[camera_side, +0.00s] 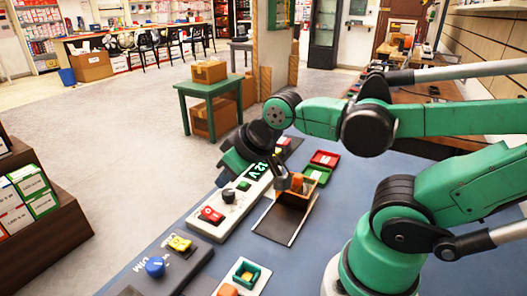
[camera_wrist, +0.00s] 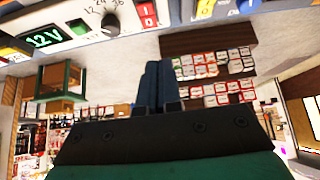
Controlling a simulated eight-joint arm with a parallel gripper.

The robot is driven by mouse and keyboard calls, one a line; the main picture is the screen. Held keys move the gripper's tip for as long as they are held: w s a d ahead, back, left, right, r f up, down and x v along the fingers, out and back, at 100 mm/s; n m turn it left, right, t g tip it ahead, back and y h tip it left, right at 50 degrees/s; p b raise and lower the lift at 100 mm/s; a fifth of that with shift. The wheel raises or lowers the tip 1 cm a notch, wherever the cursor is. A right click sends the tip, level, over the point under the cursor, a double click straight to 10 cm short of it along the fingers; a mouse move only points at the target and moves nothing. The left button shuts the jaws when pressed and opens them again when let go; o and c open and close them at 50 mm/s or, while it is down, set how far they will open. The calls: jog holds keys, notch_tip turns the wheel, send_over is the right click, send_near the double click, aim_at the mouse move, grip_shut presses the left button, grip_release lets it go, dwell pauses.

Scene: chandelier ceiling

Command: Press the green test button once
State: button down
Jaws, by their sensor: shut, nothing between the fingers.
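The green test button (camera_side: 243,186) is a small green square on the grey panel, between the lit green 12V display (camera_side: 256,171) and a black knob (camera_side: 229,196). The green button also shows in the wrist view (camera_wrist: 78,27) at the upper left, beside the display. My gripper (camera_side: 283,180) is over the work table just right of the panel, apart from the button. In the wrist view its dark fingers (camera_wrist: 158,72) are together with nothing between them. The exact fingertip height is hard to tell in the side view.

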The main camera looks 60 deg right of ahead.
dwell(0.8)
jog(key=m+t+y, duration=0.1)
jog(key=m+t, duration=0.1)
jog(key=m, duration=0.6)
send_over(246, 185)
jog(key=shift+d+f, duration=0.15)
jog(key=shift+f, duration=0.05)
jog(key=shift+f, duration=4.4)
jog(key=shift+r, duration=2.55)
